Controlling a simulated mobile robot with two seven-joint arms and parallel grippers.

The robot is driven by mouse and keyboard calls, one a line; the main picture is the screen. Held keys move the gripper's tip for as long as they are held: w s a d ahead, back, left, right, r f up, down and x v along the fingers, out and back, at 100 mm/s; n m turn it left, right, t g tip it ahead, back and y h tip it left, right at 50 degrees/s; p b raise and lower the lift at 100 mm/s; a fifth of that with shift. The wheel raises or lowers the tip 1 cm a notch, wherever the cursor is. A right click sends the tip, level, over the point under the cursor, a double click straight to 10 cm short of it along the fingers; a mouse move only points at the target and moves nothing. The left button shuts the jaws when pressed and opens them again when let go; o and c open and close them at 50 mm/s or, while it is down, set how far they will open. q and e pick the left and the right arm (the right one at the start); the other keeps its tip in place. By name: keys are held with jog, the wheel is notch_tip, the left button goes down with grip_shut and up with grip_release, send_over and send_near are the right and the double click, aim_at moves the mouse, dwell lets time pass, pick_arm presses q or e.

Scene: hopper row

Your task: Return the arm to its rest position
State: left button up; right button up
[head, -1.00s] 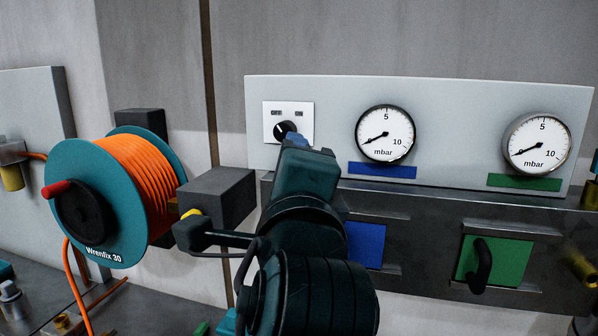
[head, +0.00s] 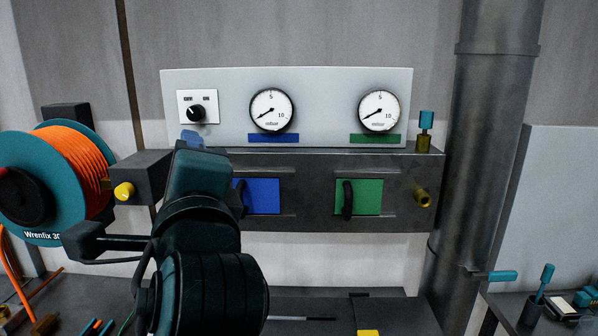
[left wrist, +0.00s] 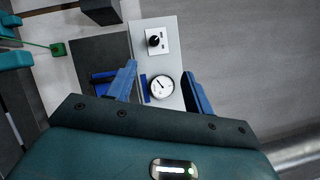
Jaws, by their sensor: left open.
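My left gripper (head: 192,137) is in front of the grey gauge panel (head: 330,86), just below the knob in the head view. In the left wrist view its two blue fingers (left wrist: 159,74) are apart with nothing between them; the left gauge shows beyond in the gap. The black rotary knob (head: 196,114) on its white OFF/ON plate is clear of the fingers, and its mark appears to lean toward OFF. My arm hides part of the metal housing below the panel. My right gripper is in neither view.
Two mbar gauges, left (head: 271,110) and right (head: 379,111), sit above a blue flap (head: 262,196) and a green flap (head: 367,198). An orange hose reel (head: 75,165) stands left of my arm. A thick vertical pipe (head: 487,130) rises at right.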

pick_arm(q)
jog(key=w+a+f+g+y, duration=0.2)
jog(key=a+y, duration=0.6)
jog(key=a, duration=0.7)
jog(key=w+d+f+m+g+h, duration=0.15)
jog(key=f+h, duration=0.45)
jog(key=f, duration=0.8)
jog(key=w+d+f+m+t+h, duration=0.1)
jog(key=w+d+f+h, duration=0.15)
jog(key=f+h, duration=0.85)
jog(key=s+f+n+g+h, duration=0.1)
jog(key=s+f+n+g, duration=0.3)
jog(key=s+f, duration=0.7)
jog(key=s+f+n+g+h, duration=0.15)
jog(key=s+f+n, duration=0.6)
jog(key=f, duration=0.75)
jog(key=d+r+n, duration=0.1)
jog(key=d+n, duration=0.4)
jog(key=d, duration=0.4)
jog(key=shift+d+t, duration=0.2)
jog(key=shift+t, duration=0.1)
